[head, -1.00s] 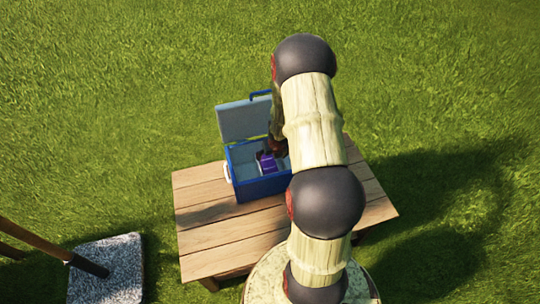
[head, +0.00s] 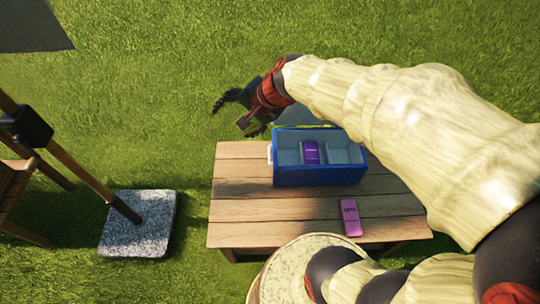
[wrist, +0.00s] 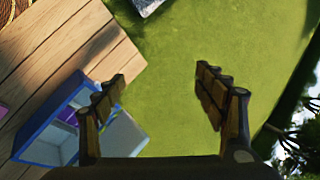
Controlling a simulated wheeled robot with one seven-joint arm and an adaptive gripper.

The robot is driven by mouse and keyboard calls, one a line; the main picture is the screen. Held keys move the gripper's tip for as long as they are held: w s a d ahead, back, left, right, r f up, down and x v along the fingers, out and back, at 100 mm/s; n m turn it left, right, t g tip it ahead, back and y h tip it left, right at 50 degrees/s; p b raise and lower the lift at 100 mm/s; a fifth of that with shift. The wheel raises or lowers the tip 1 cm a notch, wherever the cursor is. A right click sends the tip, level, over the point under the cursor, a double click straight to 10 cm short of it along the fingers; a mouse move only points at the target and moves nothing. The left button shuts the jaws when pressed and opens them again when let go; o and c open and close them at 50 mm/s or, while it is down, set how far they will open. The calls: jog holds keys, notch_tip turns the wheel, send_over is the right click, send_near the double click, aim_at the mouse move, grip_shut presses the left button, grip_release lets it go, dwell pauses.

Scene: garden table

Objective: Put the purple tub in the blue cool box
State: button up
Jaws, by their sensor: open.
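The purple tub (head: 311,153) sits inside the blue cool box (head: 320,177), in the middle section between pale dividers. A bit of the purple tub also shows in the wrist view (wrist: 71,117). The cool box stands open on the wooden table, with its lid (head: 303,117) raised at the back and partly hidden by my arm. My gripper (head: 231,114) is open and empty, up and to the left of the box, apart from it. In the wrist view its two fingers stand wide apart over grass, with the box at lower left.
A pink-magenta labelled pack (head: 350,218) lies on the table (head: 250,205) in front of the box. The table's left part is clear. A stone slab (head: 138,235) with a slanted pole (head: 85,180) stands on the grass at left.

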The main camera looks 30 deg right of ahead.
jog(key=s+r+n+g+h, duration=0.1)
jog(key=s+r+n+h, duration=0.2)
jog(key=s+n, duration=0.9)
jog(key=s+r, duration=0.1)
jog(key=s, duration=0.4)
jog(key=shift+s, duration=0.2)
